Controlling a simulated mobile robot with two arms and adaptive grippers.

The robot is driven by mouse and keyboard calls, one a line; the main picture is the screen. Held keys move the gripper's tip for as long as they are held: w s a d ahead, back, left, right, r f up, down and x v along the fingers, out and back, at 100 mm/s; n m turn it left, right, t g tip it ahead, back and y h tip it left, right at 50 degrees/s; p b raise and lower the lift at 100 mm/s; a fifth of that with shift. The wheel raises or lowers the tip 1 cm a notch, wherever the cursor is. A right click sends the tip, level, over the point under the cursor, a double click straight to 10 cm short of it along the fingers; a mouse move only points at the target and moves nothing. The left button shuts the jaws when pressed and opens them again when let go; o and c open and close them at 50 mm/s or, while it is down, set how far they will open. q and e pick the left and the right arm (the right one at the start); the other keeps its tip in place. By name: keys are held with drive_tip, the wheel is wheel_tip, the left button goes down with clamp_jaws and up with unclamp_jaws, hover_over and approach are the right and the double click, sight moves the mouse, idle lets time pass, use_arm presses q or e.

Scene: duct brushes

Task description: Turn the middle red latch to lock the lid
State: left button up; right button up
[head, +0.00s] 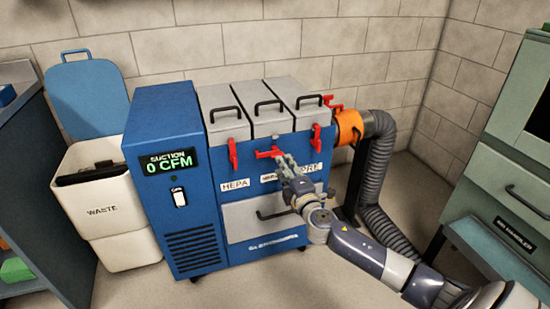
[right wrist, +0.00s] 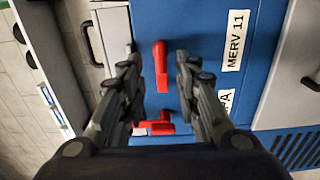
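The blue duct unit (head: 190,215) has three grey lids on top. The middle red latch (head: 265,154) lies sideways on the front, below the middle lid (head: 271,121). My right gripper (head: 280,157) is open at the latch, with visible gaps between the latch and both fingers in the wrist view (right wrist: 158,62). My left gripper is out of view.
An orange collar (head: 349,127) with a grey hose (head: 372,180) is on the unit's right. A waste bin (head: 100,205) stands left. A green cabinet (head: 515,150) stands at the right. The display (head: 169,161) reads 0 CFM.

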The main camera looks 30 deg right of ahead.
sight(277, 154)
drive_tip(key=b+x, duration=0.1)
drive_tip(key=x, duration=0.6)
drive_tip(key=shift+w+f, duration=0.1)
drive_tip(key=shift+w, duration=0.05)
clamp_jaws()
